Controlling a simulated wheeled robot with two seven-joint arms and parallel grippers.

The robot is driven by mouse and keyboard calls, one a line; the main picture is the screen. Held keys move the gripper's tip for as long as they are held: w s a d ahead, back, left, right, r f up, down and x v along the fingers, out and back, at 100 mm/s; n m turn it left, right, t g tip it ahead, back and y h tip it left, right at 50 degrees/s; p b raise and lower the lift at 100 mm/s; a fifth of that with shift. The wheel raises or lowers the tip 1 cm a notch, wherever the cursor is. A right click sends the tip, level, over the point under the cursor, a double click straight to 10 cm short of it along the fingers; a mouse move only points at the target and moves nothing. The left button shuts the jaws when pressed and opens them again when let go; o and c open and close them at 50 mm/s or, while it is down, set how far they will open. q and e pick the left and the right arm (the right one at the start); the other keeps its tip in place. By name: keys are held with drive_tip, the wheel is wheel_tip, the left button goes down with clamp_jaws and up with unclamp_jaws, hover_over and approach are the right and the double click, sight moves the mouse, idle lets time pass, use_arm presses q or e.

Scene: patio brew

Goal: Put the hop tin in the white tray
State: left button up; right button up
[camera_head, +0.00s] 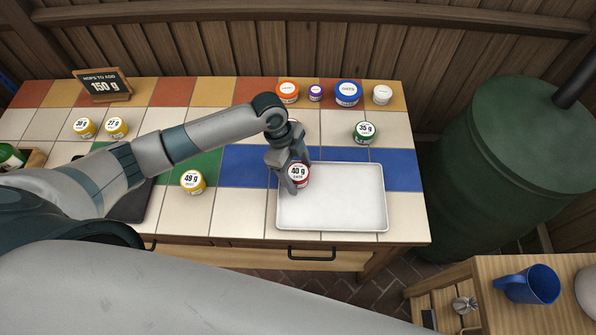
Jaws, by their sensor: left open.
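The white tray (335,212) lies at the front right of the tiled table. A red tin labelled 40 g (299,175) is at the tray's back left corner, label up; I cannot tell whether it rests on the tray floor. My left gripper (295,172) is open, its fingers pointing down around or beside this tin. Other weight-labelled tins are a green 35 g tin (364,133) behind the tray, a yellow 49 g tin (193,182) left of it, and yellow 39 g (84,128) and 27 g (117,127) tins at the far left. My right gripper is out of view.
A small board (103,85) reads "HOPS TO ADD 150 g". Orange (288,92), purple (316,93), blue (348,93) and white (382,95) tins line the back edge. Another tin is mostly hidden behind my left wrist. A green barrel (530,150) stands right. Most of the tray is bare.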

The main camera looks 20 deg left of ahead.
use_arm(q)
drive_tip(key=b+v, duration=0.2)
drive_tip(key=v, duration=1)
drive_tip(key=shift+r, duration=0.15)
idle(0.3)
